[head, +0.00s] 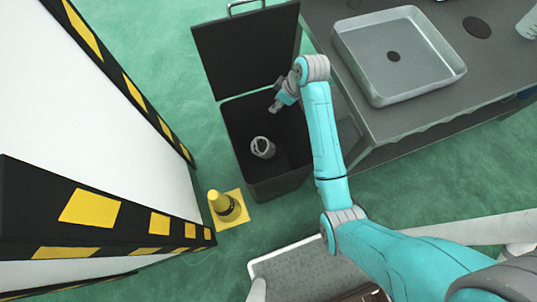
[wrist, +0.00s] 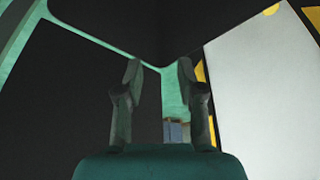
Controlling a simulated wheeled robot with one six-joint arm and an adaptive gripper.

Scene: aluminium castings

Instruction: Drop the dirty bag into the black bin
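The black bin (head: 279,178) stands on the green floor with its lid (head: 245,50) tipped open at the back. A small grey rounded item (head: 262,147) with a darker middle lies inside the bin; it may be the dirty bag, but I cannot tell for sure. My gripper (head: 274,107) is over the bin's opening, above and apart from that item. In the wrist view my gripper (wrist: 158,75) has its two fingers spread with nothing held between them. Dark surfaces fill much of that view.
A grey workbench with a metal tray (head: 440,71) is right of the bin. A white panel with black-and-yellow edging (head: 110,110) is at left.

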